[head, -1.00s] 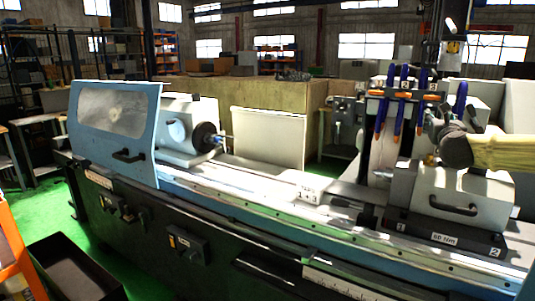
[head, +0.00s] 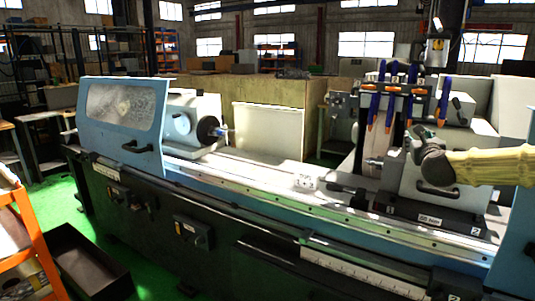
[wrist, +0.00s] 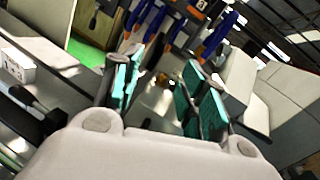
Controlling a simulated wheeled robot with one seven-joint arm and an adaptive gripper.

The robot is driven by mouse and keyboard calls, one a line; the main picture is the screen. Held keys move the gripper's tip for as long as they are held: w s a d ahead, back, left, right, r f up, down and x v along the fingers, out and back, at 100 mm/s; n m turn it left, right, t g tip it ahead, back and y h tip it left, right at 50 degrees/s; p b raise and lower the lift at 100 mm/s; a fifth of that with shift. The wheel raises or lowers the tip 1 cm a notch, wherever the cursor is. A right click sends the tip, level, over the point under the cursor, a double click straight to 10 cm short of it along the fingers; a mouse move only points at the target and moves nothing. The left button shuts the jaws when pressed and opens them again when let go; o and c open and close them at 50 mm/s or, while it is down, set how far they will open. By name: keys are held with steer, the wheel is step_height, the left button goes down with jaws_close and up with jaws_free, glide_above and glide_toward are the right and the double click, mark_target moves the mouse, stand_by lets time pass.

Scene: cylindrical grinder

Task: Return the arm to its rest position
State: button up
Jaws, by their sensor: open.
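My gripper shows in the wrist view (wrist: 160,85) with its two green-padded fingers spread apart and nothing between them. In the head view my arm, in a pale yellow sleeve, reaches in from the right edge, and the dark gripper (head: 418,140) at its end is in front of the grey tailstock-side housing (head: 405,180) of the grinder. Whether it touches the housing cannot be told.
The blue sliding guard (head: 125,110) covers the left end of the grinder. A black bin (head: 85,262) and an orange-framed shelf (head: 35,240) stand on the green floor at lower left.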

steer(key=a+f+n+g+y+b, duration=0.15)
steer(key=a+f+n, duration=0.45)
steer(key=f, duration=0.7)
steer(key=s+a+f+n+g+y+b, duration=0.15)
steer(key=s+a+f+n, duration=0.4)
steer(key=f, duration=0.65)
steer(key=s+a+f+n+g+y, duration=0.1)
steer(key=s+a+f+n+g, duration=0.35)
steer(key=f, duration=0.75)
steer(key=s+a+f+n+y+b, duration=0.15)
steer(key=s+a+f+n, duration=0.4)
steer(key=f, duration=0.75)
steer(key=s+a+f+n+g+b, duration=0.1)
steer(key=s+a+f+n+g, duration=0.15)
steer(key=s+f, duration=0.65)
steer(key=s+a+f+n+g, duration=0.1)
steer(key=s+f+n+g, duration=0.15)
steer(key=s+f, duration=0.55)
steer(key=s+f+n+g, duration=0.1)
steer(key=s+f+n, duration=0.1)
steer(key=s, duration=0.6)
steer(key=s+f+n+g+b, duration=0.1)
steer(key=s+n, duration=0.3)
steer(key=s, duration=0.5)
steer(key=s+f+n+g, duration=0.3)
steer(key=s, duration=0.6)
steer(key=shift+d+f+b, duration=0.2)
steer(key=shift+d+b, duration=0.2)
steer(key=shift+d, duration=0.05)
